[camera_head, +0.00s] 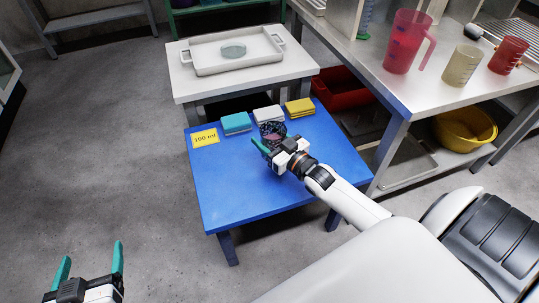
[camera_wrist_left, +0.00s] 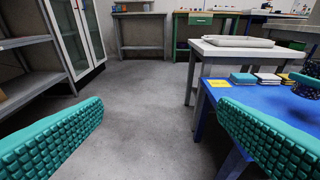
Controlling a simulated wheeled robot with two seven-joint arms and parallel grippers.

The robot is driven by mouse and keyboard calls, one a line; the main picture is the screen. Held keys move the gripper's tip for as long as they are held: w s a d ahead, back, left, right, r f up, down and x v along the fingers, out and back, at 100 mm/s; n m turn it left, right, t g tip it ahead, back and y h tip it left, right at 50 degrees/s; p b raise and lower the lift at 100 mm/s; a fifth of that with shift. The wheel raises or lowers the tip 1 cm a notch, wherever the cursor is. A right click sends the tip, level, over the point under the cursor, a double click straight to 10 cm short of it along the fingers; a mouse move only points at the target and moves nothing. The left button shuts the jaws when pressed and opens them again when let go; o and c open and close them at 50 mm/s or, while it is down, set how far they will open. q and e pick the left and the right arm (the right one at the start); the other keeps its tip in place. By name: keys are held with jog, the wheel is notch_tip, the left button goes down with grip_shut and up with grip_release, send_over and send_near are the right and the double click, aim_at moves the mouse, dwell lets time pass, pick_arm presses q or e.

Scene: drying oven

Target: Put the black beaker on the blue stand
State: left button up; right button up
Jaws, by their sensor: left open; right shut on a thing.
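The black beaker (camera_head: 270,130), dark with a patterned surface and a pinkish inside, is at the right gripper over the blue stand (camera_head: 235,185). My right gripper (camera_head: 274,145) is shut on the beaker, with one teal finger showing at its left side. I cannot tell whether the beaker's base touches the blue top. In the left wrist view the beaker (camera_wrist_left: 306,88) shows partly at the right edge. My left gripper (camera_head: 91,262) is open and empty over the floor, left of and nearer than the stand.
A yellow "100 ml" card (camera_head: 205,138) and blue, white and yellow cloth stacks (camera_head: 300,107) line the stand's back edge. Behind is a white table with a tray (camera_head: 205,62). A metal bench at right holds a red jug (camera_head: 405,42) and cups. The stand's front is bare.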

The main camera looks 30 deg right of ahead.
notch_tip(320, 180, down, 3)
jog(key=shift+b, duration=0.45)
notch_tip(320, 180, down, 3)
jog(key=shift+b, duration=0.7)
pick_arm(q)
notch_tip(320, 180, up, 10)
jog(key=d+t+h, duration=0.1)
jog(key=t+h, duration=0.1)
jog(key=t, duration=0.5)
jog(key=shift+w+d+h, duration=0.25)
jog(key=shift+d+h, duration=0.15)
pick_arm(e)
jog(key=shift+f, duration=0.1)
jog(key=shift+f, duration=0.15)
jog(key=o, duration=1.1)
pick_arm(q)
jog(key=shift+r+t, duration=0.15)
jog(key=shift+t, duration=0.15)
